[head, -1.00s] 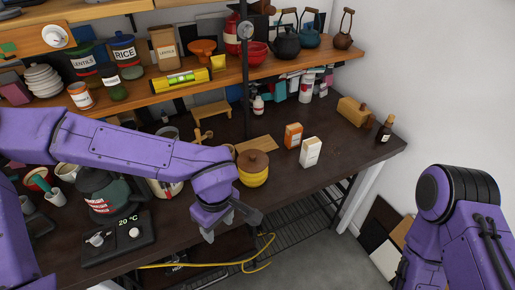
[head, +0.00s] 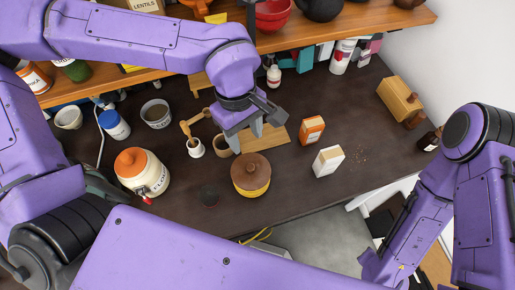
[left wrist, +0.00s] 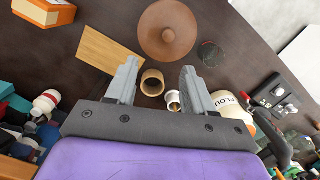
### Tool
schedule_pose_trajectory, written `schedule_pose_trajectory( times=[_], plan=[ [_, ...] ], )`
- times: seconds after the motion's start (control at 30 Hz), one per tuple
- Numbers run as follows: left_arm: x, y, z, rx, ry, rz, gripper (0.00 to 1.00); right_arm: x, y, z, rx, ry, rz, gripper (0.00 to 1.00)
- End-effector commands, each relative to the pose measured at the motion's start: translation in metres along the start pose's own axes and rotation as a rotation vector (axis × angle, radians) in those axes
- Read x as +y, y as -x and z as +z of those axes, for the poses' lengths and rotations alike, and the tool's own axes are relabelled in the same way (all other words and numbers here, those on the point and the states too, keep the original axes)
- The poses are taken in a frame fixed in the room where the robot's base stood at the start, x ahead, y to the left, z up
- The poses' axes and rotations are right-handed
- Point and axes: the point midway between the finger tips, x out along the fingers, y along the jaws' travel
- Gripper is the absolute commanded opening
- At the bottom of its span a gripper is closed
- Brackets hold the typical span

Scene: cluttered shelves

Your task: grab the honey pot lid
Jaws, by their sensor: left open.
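The honey pot (head: 252,187) is a round yellow pot standing on the dark worktop. Its brown lid (head: 250,168) with a small knob sits on top. In the left wrist view the lid (left wrist: 168,30) shows as a brown disc at the top, beyond the fingertips. My left gripper (head: 242,140) is open and empty, pointing down just behind the pot and above the worktop. In the left wrist view its two fingers (left wrist: 159,70) are spread apart with small cups between and beyond them. Nothing touches the lid. My right gripper is not visible.
A wooden board (head: 268,137), small cups (head: 196,148) and a wooden mallet-like tool lie by the gripper. A flour jar (head: 142,172) stands left. An orange box (head: 312,130) and a white box (head: 327,161) stand right. A shelf (head: 340,25) runs behind.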

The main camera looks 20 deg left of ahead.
Motion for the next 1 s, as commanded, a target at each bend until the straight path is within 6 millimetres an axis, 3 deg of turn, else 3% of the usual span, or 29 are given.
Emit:
schedule_pose_trajectory(
  times=[0.1, 0.5, 0.8, 0.83, 0.97, 1.0],
  plan=[
    [-0.004, -0.023, 0.003, 0.001, -0.006, -0.003, 0.53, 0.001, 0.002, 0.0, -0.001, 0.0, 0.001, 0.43],
    [0.003, -0.086, 0.004, -0.003, -0.003, -0.007, 0.53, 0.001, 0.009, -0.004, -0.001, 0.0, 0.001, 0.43],
    [0.003, -0.095, 0.004, -0.003, -0.001, -0.003, 0.53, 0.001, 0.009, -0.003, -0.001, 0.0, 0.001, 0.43],
    [0.003, -0.095, 0.004, -0.003, -0.001, -0.003, 0.46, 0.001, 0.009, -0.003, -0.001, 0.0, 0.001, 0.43],
    [0.003, -0.095, 0.004, -0.003, -0.001, -0.003, 0.04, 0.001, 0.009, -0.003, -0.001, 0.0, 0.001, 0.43],
    [0.003, -0.095, 0.004, -0.003, -0.001, -0.003, 0.0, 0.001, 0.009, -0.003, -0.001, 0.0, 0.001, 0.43]
  ],
)
